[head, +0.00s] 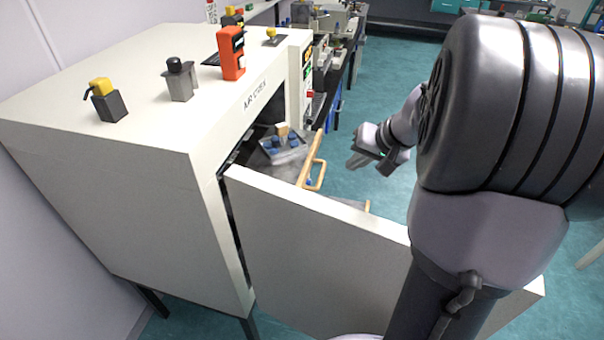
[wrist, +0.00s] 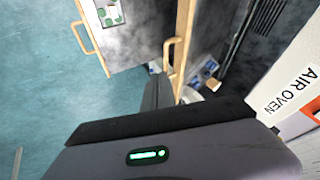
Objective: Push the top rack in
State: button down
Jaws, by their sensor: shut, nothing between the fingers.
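The white air oven (head: 120,180) stands at the left with its door (head: 310,250) swung open. The top rack (head: 311,158) is partly out, its wooden front bar and loop handle facing my gripper. Its handle (wrist: 170,55) also shows in the wrist view, just beyond my fingers. A grey tray (head: 262,156) with blue items sits on this rack. My gripper (head: 362,160) is shut and empty, to the right of the handle in the head view, apparently with a gap. In the wrist view my fingers (wrist: 157,92) point toward the rack front. Contact cannot be judged there.
A lower rack (wrist: 125,35) sticks out further, with its own wooden handle (wrist: 86,38). A bench with equipment (head: 335,60) runs behind. Floor to the right is clear.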

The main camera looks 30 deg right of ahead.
jog(key=b+x, duration=0.5)
jog(key=x, duration=0.8)
jog(key=shift+w, duration=0.3)
